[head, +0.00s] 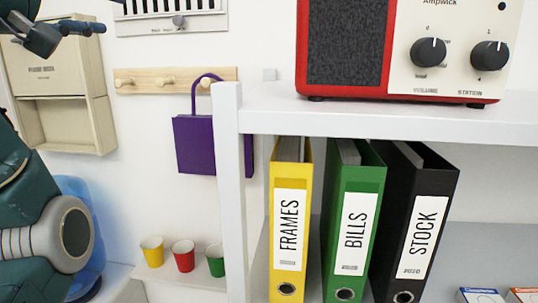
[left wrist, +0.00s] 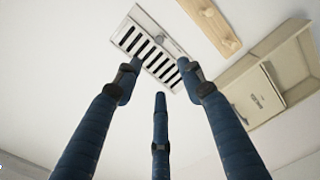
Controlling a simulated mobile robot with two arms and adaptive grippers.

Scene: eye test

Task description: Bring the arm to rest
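My left gripper (head: 78,28) is at the top left of the head view, held in the air in front of the wall. Its three dark blue fingers also show in the left wrist view (left wrist: 158,74), spread apart with nothing between them. It is open and empty. Part of my left arm (head: 30,195) fills the lower left of the head view. My right gripper is not in view in either frame.
A beige wall box (head: 48,72), a slotted vent (head: 175,22) and a peg rail (head: 140,80) with a purple bag (head: 190,145) are on the wall. A white shelf (head: 265,118) holds a red radio (head: 388,92); below stand yellow (head: 288,165), green (head: 355,178) and black binders (head: 420,175).

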